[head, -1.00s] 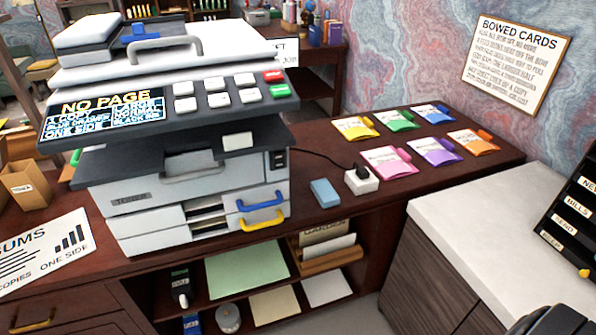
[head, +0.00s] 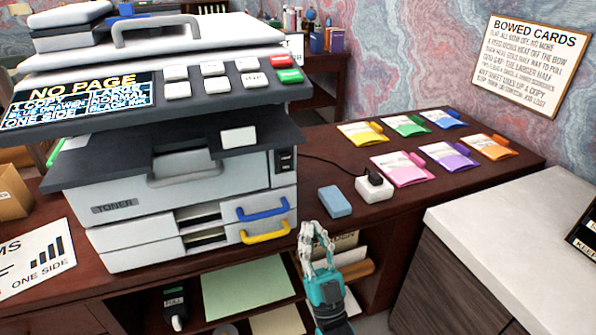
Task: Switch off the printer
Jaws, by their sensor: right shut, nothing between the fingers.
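The printer (head: 190,198) is a large white and dark grey machine on the dark wooden desk. Its lit screen (head: 80,100) reads NO PAGE. Its button panel (head: 215,85) has several white keys, one red and one green key at the right end. A small dark switch plate (head: 285,160) sits on the printer's front at the right, above the blue handle; its position is too small to read. My right gripper (head: 313,232) is shut and empty, in front of the desk edge, below and right of the switch plate and apart from the printer. My left gripper is out of view.
A blue block (head: 334,201) and a white socket box (head: 375,189) with a black plug lie right of the printer. Several coloured packets (head: 402,168) lie behind them. The drawer handles, blue (head: 262,209) and yellow (head: 265,232), stick out. A white counter (head: 510,220) stands at right.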

